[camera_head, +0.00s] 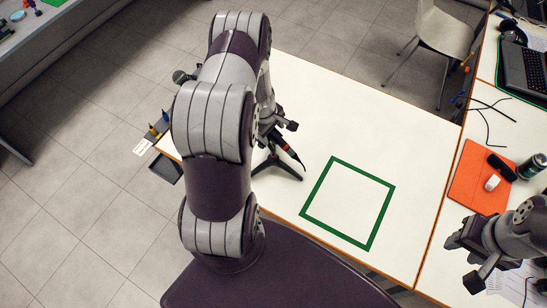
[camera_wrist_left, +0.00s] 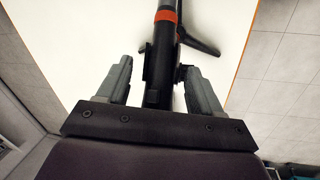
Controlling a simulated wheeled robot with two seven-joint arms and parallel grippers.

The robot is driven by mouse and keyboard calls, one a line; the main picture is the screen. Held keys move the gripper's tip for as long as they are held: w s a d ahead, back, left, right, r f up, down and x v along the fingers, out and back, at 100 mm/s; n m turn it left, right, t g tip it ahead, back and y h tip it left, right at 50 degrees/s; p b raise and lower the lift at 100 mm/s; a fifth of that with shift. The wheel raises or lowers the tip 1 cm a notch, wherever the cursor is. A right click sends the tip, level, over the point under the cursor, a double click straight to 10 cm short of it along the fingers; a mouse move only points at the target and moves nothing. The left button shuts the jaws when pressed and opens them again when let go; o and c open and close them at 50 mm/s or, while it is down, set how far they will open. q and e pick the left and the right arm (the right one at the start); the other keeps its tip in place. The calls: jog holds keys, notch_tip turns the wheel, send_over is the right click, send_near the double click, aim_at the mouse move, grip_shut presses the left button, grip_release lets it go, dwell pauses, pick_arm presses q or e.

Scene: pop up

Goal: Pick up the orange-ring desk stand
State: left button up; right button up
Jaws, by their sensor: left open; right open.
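The desk stand is a dark pole on spread black legs (camera_head: 277,165), on the white table beside my left arm, which hides its upper part. In the left wrist view its black pole (camera_wrist_left: 160,62) carries an orange ring (camera_wrist_left: 166,16) near the top edge. My left gripper (camera_wrist_left: 158,70) is open, with one finger on each side of the pole. A gap shows on the left; on the right I cannot tell if the finger touches the stand. My right gripper (camera_head: 464,262) is open and empty at the lower right, away from the stand.
The white table (camera_head: 345,115) has a bare green square outline (camera_head: 316,188) right of the stand. An orange mat (camera_head: 467,182) with small items lies on the right-hand table, with a dark can (camera_head: 531,166) by it. A chair (camera_head: 440,35) stands behind.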

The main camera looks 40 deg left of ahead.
pick_arm(q)
jog(key=shift+a, duration=0.2)
jog(key=shift+c, duration=1.2)
jog(key=shift+s, duration=0.1)
jog(key=c, duration=0.6)
grip_shut()
